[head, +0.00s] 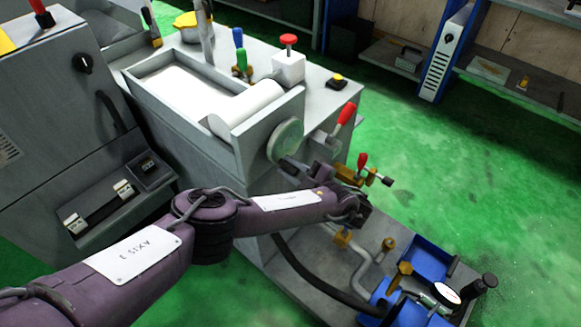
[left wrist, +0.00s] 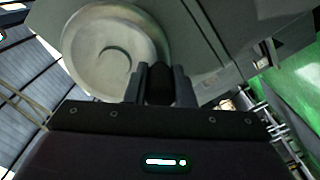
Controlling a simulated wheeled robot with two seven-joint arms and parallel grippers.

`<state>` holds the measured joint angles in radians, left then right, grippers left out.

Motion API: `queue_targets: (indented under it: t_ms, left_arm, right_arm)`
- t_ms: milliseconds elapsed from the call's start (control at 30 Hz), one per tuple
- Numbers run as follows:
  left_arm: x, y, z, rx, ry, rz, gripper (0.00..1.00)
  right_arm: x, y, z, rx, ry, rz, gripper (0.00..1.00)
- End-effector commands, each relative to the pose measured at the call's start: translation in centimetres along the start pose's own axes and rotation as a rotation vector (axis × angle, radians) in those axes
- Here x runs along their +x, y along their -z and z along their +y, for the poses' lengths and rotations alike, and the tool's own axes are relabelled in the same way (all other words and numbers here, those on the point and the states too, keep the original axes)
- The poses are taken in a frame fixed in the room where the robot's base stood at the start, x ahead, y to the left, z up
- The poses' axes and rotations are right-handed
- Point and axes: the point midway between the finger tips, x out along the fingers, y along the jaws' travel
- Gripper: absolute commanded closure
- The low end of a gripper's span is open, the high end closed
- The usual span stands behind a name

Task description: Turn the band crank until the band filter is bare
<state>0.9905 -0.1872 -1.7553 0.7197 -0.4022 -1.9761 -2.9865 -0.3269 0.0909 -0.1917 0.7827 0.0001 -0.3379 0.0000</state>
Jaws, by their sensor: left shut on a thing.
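The band crank is a pale round disc (head: 286,140) on the end wall of the grey tank; it also shows large in the left wrist view (left wrist: 108,48). My left gripper (head: 292,166) is at the lower edge of the disc. In the left wrist view its two fingers (left wrist: 160,85) are shut on a dark rounded crank knob (left wrist: 160,88). The band filter is the open grey trough (head: 165,115) on top of the tank. A white sheet (head: 185,85) lies in it, and a white roll (head: 246,106) lies at its near end. My right gripper is not in view.
A red-handled lever (head: 345,114) and brass valve (head: 348,175) are close to my left wrist. A grey cabinet (head: 60,110) stands at left. Green floor (head: 450,150) is clear at right.

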Motion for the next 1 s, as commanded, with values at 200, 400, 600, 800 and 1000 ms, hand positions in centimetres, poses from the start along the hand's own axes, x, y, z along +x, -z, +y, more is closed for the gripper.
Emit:
queue_targets:
  t_ms: [200, 400, 600, 800, 1000]
  left_arm:
    - [0.0, -0.3, -0.1, -0.032, 0.000, 0.000, 1.00]
    - [0.0, -0.9, -0.2, -0.133, 0.001, 0.000, 1.00]
    - [0.0, -1.8, 0.0, -0.285, 0.001, 0.000, 1.00]
    - [0.0, -2.5, 0.2, -0.427, 0.001, 0.001, 1.00]
    - [0.0, -2.9, 0.6, -0.537, 0.000, 0.000, 1.00]
  right_arm:
    - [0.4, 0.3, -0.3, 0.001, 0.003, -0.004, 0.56]
    - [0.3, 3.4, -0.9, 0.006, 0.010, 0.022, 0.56]
    - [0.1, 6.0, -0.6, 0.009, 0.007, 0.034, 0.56]
    - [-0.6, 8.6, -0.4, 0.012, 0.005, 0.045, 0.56]
    - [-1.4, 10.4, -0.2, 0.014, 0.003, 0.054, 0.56]
